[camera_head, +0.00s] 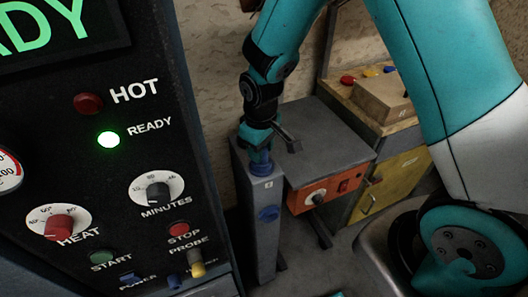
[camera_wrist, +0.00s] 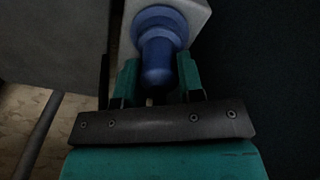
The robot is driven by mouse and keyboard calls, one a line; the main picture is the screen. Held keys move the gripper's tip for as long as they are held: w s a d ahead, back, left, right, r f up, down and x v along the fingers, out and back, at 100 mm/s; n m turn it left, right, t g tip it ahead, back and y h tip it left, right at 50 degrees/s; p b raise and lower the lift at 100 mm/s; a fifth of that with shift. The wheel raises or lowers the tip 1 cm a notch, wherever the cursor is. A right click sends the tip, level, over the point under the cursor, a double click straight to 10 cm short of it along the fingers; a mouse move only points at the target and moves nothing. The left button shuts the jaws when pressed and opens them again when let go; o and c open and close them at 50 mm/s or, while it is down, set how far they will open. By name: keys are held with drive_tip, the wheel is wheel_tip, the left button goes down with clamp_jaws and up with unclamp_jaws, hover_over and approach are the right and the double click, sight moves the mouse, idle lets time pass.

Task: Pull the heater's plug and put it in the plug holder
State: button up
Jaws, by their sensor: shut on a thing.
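A blue plug (camera_wrist: 156,68) sits between the teal fingers of my gripper (camera_wrist: 158,82) in the wrist view. Its far end meets a wider blue ring (camera_wrist: 158,22) on a pale grey face; I cannot tell how deep it sits. In the head view my gripper (camera_head: 261,152) points down at the top of a narrow grey post (camera_head: 265,245), shut on the blue plug, whose lower part (camera_head: 260,168) shows there. A second blue round fitting (camera_head: 269,213) is on the post's front face. I cannot tell which fitting is the plug holder.
A grey box (camera_head: 325,140) with an orange front panel (camera_head: 318,194), dial and red switch stands right of the post.

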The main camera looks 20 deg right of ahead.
drive_tip(key=shift+s+d+f+g+p, duration=0.1)
drive_tip(key=shift+s+f+g+p, duration=0.2)
drive_tip(key=shift+f+p, duration=0.2)
drive_tip(key=shift+w+r, duration=0.1)
drive_tip(key=shift+w+r+p, duration=0.1)
drive_tip(key=shift+r+p, duration=1.6)
drive_tip(key=shift+r, duration=0.3)
drive_tip(key=shift+r+p, duration=1.7)
drive_tip(key=shift+r, duration=0.3)
